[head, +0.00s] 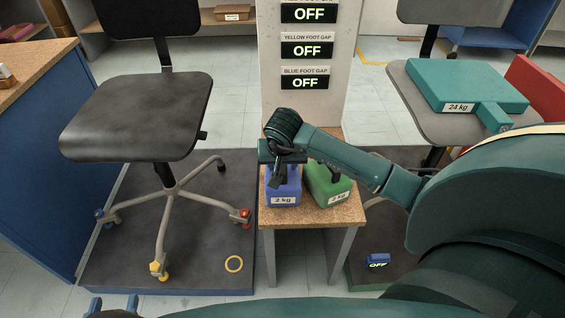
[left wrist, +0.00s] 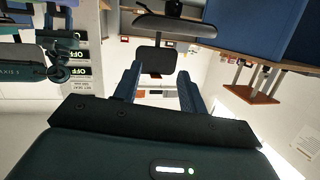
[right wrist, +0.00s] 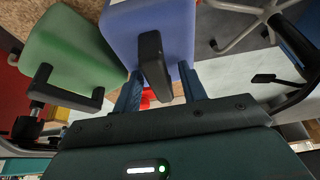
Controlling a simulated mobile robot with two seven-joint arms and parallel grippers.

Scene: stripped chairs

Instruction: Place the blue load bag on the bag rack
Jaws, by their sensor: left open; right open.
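The blue load bag (head: 283,190), labelled 2 kg, stands upright on a small wood-topped stand (head: 346,213). In the right wrist view, the blue bag (right wrist: 150,30) has a black handle (right wrist: 154,66) lying between the fingers of my right gripper (right wrist: 160,92). The right gripper (head: 276,176) is open, just above the bag in the head view; whether it touches the handle I cannot tell. My left gripper (head: 113,304) is open and empty at the bottom left; its fingers also show in the left wrist view (left wrist: 158,88). I cannot tell which thing is the bag rack.
A green bag (head: 328,185) stands close beside the blue one. A black chair (head: 140,115) on a dark platform is at left. A second chair (head: 440,125) at right carries a teal 24 kg block (head: 465,85). A panel (head: 305,100) with OFF signs stands behind.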

